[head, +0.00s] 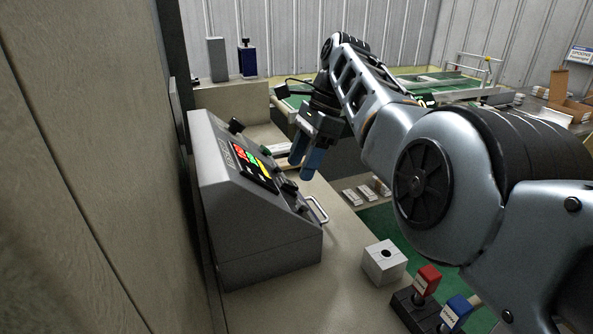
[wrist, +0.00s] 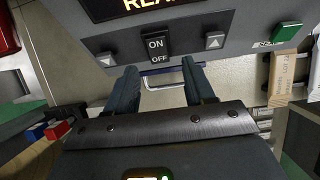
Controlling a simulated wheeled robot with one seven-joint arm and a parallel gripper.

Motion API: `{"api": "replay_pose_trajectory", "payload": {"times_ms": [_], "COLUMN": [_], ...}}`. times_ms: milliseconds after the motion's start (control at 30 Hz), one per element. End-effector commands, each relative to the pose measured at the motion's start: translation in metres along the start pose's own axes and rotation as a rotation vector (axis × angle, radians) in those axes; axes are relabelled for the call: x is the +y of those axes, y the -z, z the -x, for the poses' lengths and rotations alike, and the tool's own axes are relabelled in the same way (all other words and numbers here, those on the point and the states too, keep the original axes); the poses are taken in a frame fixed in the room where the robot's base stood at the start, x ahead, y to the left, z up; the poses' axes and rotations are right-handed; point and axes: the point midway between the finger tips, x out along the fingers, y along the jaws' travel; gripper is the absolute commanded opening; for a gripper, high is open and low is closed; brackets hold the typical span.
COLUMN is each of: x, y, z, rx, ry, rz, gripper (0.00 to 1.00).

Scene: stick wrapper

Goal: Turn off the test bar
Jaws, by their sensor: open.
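A grey sloped control box (head: 265,245) stands on the counter at the left in the head view, with a lit panel of red, green and yellow fields. In the wrist view, a black rocker switch (wrist: 155,46) marked ON and OFF sits on its face below a dark display (wrist: 165,8) with orange letters, partly cut off. My gripper (head: 306,162) is open and empty near the box's right side. In the wrist view, its two blue fingers (wrist: 160,78) point at the face, one on each side below the switch. I see no contact. I cannot tell which part is the test bar.
Grey buttons with white triangles flank the switch, and a green button (wrist: 286,32) sits to the right. A metal handle (head: 317,210) sticks out from the box. A white block (head: 384,264) and red (head: 428,280) and blue (head: 455,312) blocks stand nearer. A wall rises close at left.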

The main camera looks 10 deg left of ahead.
Motion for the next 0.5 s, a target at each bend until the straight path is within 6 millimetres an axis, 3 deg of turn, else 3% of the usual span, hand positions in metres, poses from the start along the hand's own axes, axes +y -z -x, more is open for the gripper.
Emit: {"api": "replay_pose_trajectory", "payload": {"times_ms": [200, 500], "x": [0.000, 0.000], "y": [-0.001, 0.000], "z": [-0.028, -0.036], "rx": [0.000, 0.001], "ry": [-0.001, 0.001], "rz": [0.000, 0.000], "gripper": [0.53, 0.53]}}
